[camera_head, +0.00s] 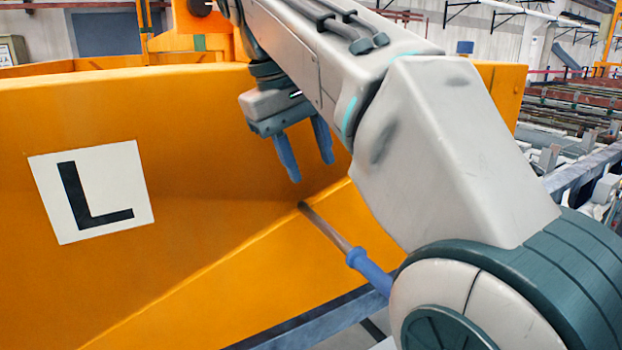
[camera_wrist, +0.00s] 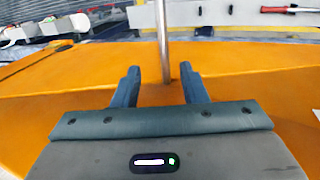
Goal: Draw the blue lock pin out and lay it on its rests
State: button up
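The lock pin has a blue handle (camera_head: 369,271) and a bare steel shaft (camera_head: 326,230). Its shaft tip meets the orange beam, and the handle points down and right in the head view. I cannot tell whether the tip sits in a hole. My gripper (camera_head: 311,170) is open and empty, above the shaft's tip end and apart from the handle. In the wrist view a steel shaft (camera_wrist: 162,30) runs from the top edge down to between my open fingers (camera_wrist: 160,70); the blue handle is out of that view. No rests can be made out.
The large orange beam (camera_head: 200,220) with a white L sign (camera_head: 92,191) fills the left. A grey rail (camera_head: 590,165) runs along the right. In the wrist view a red-handled rod (camera_wrist: 300,9) lies on a white surface at the upper right. My arm covers much of the right.

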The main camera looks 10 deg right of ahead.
aim_at(371, 264)
jog(key=x, duration=1.3)
jog(key=shift+s+a+f+b, duration=0.1)
jog(key=shift+s+a+b, duration=0.05)
jog(key=shift+s+b, duration=0.15)
grip_shut()
jog(key=shift+s, duration=0.1)
jog(key=shift+s, duration=0.2)
jog(key=shift+s+d+b, duration=0.4)
jog(key=shift+s+d, duration=0.1)
jog(key=shift+s, duration=0.9)
jog(key=shift+s+d+b, duration=0.4)
jog(key=shift+s+d, duration=0.1)
jog(key=shift+s, duration=0.9)
jog(key=shift+s+d+b, duration=0.4)
jog(key=shift+s+d, duration=0.1)
jog(key=shift+s, duration=0.9)
